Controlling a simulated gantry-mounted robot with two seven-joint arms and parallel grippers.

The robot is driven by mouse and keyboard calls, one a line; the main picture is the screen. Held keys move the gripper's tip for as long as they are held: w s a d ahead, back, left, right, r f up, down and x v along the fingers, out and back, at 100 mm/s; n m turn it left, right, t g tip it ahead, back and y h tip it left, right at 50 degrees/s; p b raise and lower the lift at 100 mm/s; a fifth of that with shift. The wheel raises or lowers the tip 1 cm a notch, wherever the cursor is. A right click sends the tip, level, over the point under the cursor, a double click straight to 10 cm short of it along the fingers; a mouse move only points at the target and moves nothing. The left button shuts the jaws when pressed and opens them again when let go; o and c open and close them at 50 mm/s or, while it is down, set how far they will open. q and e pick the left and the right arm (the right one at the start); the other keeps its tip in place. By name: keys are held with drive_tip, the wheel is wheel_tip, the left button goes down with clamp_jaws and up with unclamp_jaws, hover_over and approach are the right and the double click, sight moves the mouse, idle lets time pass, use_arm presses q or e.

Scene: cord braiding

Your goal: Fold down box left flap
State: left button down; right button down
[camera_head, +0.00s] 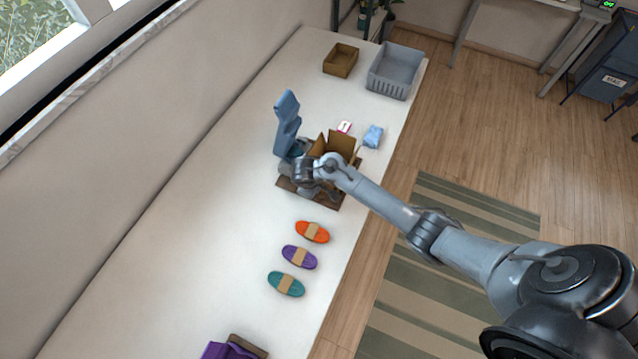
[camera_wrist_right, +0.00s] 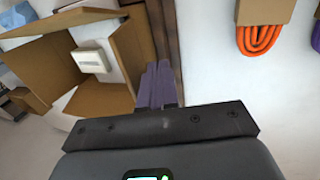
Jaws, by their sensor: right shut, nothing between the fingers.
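The open cardboard box (camera_head: 338,146) stands on a brown board (camera_head: 328,201) on the white table, partly hidden behind my right wrist in the head view. Its flaps stand up or spread outward. In the right wrist view the box (camera_wrist_right: 128,45) shows a pale block (camera_wrist_right: 90,58) inside and one flap (camera_wrist_right: 100,101) leaning out toward the camera. My right gripper (camera_wrist_right: 158,72) is shut and empty, its fingertips beside the box's near right corner; whether they touch it I cannot tell. My left gripper is not in view.
A blue-grey upright device (camera_head: 287,112) stands left of the box. Orange (camera_head: 312,232), purple (camera_head: 299,257) and teal (camera_head: 286,284) cord bundles lie nearer. A blue packet (camera_head: 373,136), grey basket (camera_head: 395,72) and brown bin (camera_head: 341,60) are farther back. The table's left side is clear.

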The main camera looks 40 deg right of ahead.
drive_tip(key=shift+d, duration=0.1)
drive_tip(key=shift+w+d, duration=0.3)
drive_tip(key=shift+d, duration=0.3)
drive_tip(key=shift+d+r, duration=0.1)
drive_tip(key=shift+w+d+r+p, duration=0.2)
drive_tip(key=shift+w+d+p, duration=0.05)
drive_tip(key=shift+d+p, duration=0.25)
drive_tip(key=shift+d, duration=0.15)
drive_tip(key=shift+w+d, duration=0.35)
drive_tip(key=shift+d, duration=0.3)
